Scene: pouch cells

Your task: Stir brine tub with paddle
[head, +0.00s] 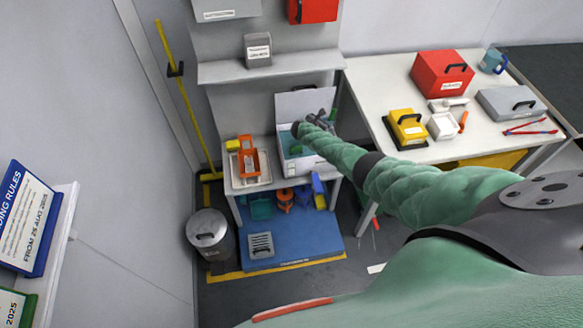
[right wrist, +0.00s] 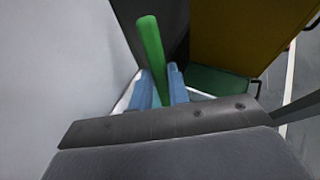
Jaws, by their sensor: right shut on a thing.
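The brine tub (head: 296,172) is a white box with its lid (head: 303,103) raised, on the small bench at the back. Teal liquid shows at its left inside; my right arm hides much of the rest. My right gripper (head: 327,118) is over the tub, shut on the paddle. In the right wrist view the handle (right wrist: 152,55) stands up from between the blue fingers (right wrist: 160,88). The paddle's lower end is hidden. My left gripper is not in view.
An orange holder (head: 248,158) stands in a tray left of the tub. A shelf (head: 270,68) with a grey box is above. A table (head: 385,85) at right carries red, yellow and grey cases. A lidded bin (head: 208,232) and yellow pole (head: 180,85) stand at left.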

